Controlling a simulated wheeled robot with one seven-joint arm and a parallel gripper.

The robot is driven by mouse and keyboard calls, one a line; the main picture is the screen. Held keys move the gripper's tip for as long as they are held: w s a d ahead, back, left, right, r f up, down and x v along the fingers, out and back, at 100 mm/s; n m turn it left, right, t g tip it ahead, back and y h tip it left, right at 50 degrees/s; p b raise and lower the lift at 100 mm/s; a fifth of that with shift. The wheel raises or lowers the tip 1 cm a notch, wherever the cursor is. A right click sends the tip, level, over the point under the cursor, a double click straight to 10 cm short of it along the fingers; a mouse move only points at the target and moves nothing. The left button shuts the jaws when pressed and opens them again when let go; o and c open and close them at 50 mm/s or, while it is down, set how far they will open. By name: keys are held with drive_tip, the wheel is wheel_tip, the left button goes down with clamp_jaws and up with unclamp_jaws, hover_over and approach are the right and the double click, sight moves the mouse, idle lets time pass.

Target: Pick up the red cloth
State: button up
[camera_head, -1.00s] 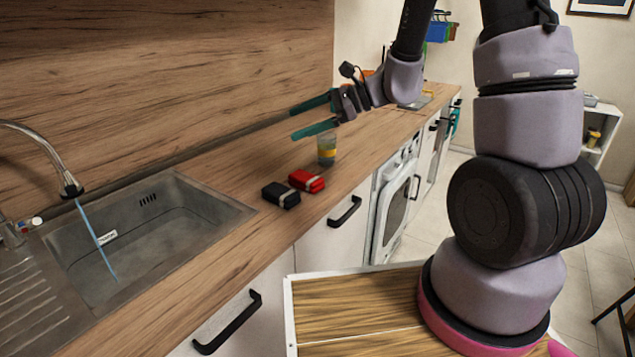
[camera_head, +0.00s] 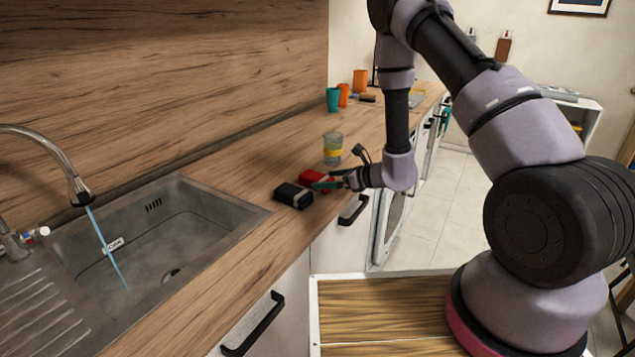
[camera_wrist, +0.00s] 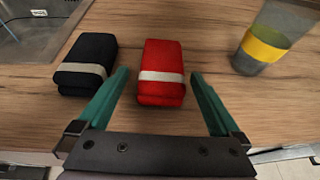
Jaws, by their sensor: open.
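The red cloth (camera_wrist: 162,62) is a folded bundle with a white band, lying on the wooden countertop. In the head view the red cloth (camera_head: 314,177) is partly hidden by my gripper (camera_head: 325,179). In the wrist view my gripper (camera_wrist: 160,95) is open, with its two teal fingers reaching toward the cloth's left and right sides. The near part of the cloth lies between the fingertips, with gaps on both sides. I cannot tell whether the fingers are at the cloth's height.
A black folded cloth (camera_wrist: 85,65) lies just left of the red one, close to the left finger. A glass with a yellow band (camera_wrist: 268,40) stands to the right. The sink (camera_head: 160,235) is to the left. Teal and orange cups (camera_head: 343,95) stand farther back.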

sight(321, 177)
drive_tip(key=x, duration=0.5)
drive_tip(key=shift+w+a+r, duration=0.1)
drive_tip(key=shift+w+a, duration=0.2)
drive_tip(key=c, duration=1.2)
